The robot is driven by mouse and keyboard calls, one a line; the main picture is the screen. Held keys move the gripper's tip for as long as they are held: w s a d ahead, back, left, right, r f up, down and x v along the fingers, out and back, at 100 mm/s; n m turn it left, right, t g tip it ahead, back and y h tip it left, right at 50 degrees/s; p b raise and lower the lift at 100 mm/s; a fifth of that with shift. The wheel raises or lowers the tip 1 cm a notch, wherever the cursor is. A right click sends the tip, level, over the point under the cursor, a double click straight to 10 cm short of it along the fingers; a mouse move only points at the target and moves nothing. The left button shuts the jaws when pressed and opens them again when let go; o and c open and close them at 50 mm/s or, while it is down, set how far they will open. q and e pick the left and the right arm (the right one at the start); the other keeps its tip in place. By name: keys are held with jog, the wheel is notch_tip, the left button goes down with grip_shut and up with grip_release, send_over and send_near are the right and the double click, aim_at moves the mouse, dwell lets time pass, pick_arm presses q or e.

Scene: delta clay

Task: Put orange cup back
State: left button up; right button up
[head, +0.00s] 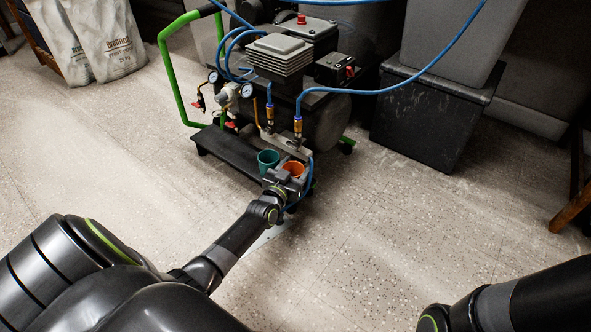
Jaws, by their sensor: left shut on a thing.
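The orange cup (293,169) is at the front of the compressor, beside a teal cup (268,159). My left gripper (291,178) is at the orange cup and shut on it. The gripper and wrist hide the cup's lower part, so I cannot tell whether it touches the black platform (232,158) beneath. Of my right arm (520,300), only a part shows at the lower right; its gripper is out of view.
The compressor (325,125) has a green handle (167,75), gauges and looping blue hoses (400,85). A dark box (425,120) stands to its right. White sacks (103,40) stand at the upper left. The speckled floor in front is clear.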

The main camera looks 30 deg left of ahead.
pick_arm(q)
jog(key=shift+f, duration=0.2)
jog(key=o, duration=0.8)
jog(key=shift+r, duration=0.15)
jog(key=shift+s+r, duration=0.1)
jog(key=shift+r, duration=0.05)
jog(key=s+p, duration=0.1)
jog(key=s, duration=0.3)
jog(key=s+d+p, duration=0.1)
jog(key=s+p, duration=0.1)
jog(key=s, duration=0.2)
jog(key=s+p, duration=0.1)
jog(key=s, duration=0.2)
jog(key=shift+s+d+p, duration=0.2)
jog(key=shift+s+p, duration=0.2)
